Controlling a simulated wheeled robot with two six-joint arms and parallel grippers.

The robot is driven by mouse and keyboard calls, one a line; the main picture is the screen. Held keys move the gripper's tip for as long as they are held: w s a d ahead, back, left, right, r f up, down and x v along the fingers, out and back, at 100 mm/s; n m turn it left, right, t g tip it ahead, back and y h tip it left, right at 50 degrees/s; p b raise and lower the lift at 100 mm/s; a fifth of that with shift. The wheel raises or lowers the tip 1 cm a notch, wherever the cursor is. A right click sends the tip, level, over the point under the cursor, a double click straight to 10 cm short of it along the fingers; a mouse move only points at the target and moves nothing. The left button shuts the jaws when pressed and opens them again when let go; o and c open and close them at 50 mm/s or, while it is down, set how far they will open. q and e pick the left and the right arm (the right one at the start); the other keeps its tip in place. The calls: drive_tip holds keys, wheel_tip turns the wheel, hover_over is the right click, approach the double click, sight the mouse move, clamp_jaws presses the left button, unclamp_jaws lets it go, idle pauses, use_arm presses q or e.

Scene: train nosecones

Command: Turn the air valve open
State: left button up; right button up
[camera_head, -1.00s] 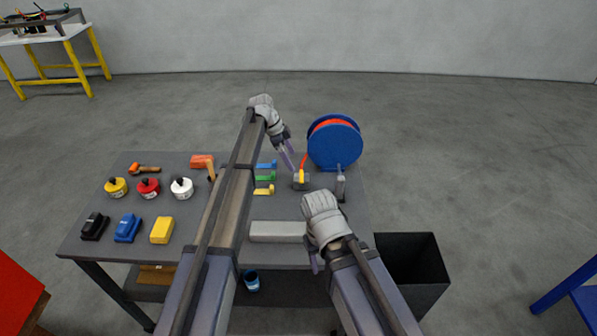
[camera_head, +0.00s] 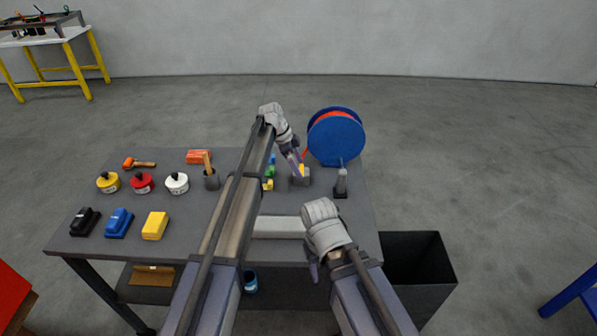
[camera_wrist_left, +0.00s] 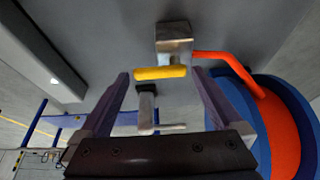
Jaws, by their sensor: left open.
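The air valve is a grey block (camera_wrist_left: 174,38) with a yellow lever (camera_wrist_left: 160,72), and a red hose (camera_wrist_left: 228,66) runs from the block to the reel. In the head view the valve block (camera_head: 306,181) stands on the table, partly hidden by my left gripper (camera_head: 297,171). My left gripper is open and points down at the valve. In the left wrist view its two fingers (camera_wrist_left: 160,76) appear on either side of the yellow lever, with gaps; contact is not visible. My right gripper (camera_head: 316,270) hangs near the table's front right edge, its jaws unclear.
The blue hose reel (camera_head: 336,140) stands just right of the valve. A grey upright tool (camera_head: 341,183) is close by. Several cans, blocks and a hammer (camera_head: 140,163) fill the table's left. A black bin (camera_head: 418,262) stands at the right.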

use_arm(q)
drive_tip(key=shift+f, duration=0.1)
drive_tip(key=c, duration=1.1)
drive_tip(key=shift+d, duration=0.1)
drive_tip(key=n, duration=0.1)
drive_tip(key=n+t, duration=0.1)
drive_tip(key=n, duration=0.2)
drive_tip(key=shift+s+d+t, duration=0.25)
drive_tip(key=shift+d+t, duration=0.05)
drive_tip(key=shift+d, duration=0.05)
drive_tip(key=n, duration=0.2)
drive_tip(key=d+n+t+y, duration=0.1)
drive_tip(key=n, duration=0.1)
drive_tip(key=shift+w+n+t, duration=0.1)
drive_tip(key=shift+n+t, duration=0.2)
drive_tip(key=n, duration=0.1)
drive_tip(key=n+y, duration=0.1)
drive_tip(key=n, duration=0.1)
drive_tip(key=d+n+t, duration=0.1)
drive_tip(key=n, duration=0.1)
drive_tip(key=shift+w+y, duration=0.35)
drive_tip(key=shift+y, duration=0.05)
drive_tip(key=shift+w+d+n+y, duration=0.15)
drive_tip(key=shift+n+y, duration=0.25)
drive_tip(key=shift+n, duration=0.7)
drive_tip(key=shift+w+d+n+y, duration=0.15)
drive_tip(key=shift+n+y, duration=0.25)
drive_tip(key=shift+n, duration=0.7)
drive_tip(key=shift+a, duration=0.1)
